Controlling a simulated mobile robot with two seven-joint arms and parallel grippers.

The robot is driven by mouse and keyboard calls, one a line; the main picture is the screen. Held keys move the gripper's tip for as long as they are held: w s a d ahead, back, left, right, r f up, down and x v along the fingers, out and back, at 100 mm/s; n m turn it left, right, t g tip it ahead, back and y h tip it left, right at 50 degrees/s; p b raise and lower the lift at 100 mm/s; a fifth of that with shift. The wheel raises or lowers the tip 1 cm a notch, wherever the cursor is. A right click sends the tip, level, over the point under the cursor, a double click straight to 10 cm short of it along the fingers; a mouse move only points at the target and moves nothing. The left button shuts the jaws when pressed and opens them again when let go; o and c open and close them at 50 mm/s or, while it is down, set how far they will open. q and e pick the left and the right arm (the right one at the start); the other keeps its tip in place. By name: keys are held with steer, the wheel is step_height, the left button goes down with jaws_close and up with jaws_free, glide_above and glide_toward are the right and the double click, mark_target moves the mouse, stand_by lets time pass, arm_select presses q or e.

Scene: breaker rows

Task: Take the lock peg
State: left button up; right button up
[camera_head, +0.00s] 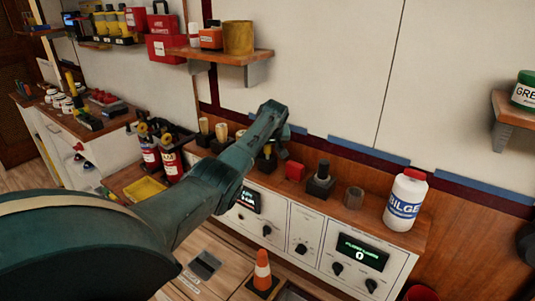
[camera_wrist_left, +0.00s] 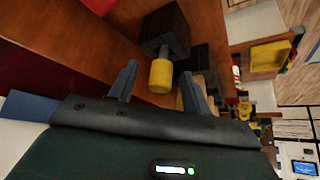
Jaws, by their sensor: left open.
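A peg with a yellow cylindrical end (camera_wrist_left: 160,76) and a grey shank stands out of a dark block (camera_wrist_left: 165,27) in the left wrist view. I take it to be the lock peg. In the head view its yellow end (camera_head: 267,150) shows just below my left gripper (camera_head: 279,143), on the wooden shelf top, partly hidden by the gripper. In the left wrist view the open fingers (camera_wrist_left: 158,73) lie on either side of the yellow end, with gaps; I cannot tell how deep it is between them. My right gripper is not in view.
A red block (camera_head: 295,171), a dark peg in a square base (camera_head: 320,180), a grey-brown nut (camera_head: 354,197) and a white BILGE bottle (camera_head: 405,200) stand to the right on the shelf (camera_head: 385,221). Two light-topped pegs (camera_head: 221,132) stand to the left. An orange cone (camera_head: 262,272) is below.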

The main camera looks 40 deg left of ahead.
arm_select(q)
steer(key=shift+w+a+f, duration=0.1)
steer(key=shift+a+f, duration=0.05)
steer(key=shift+f, duration=0.15)
jaws_close()
stand_by(0.5)
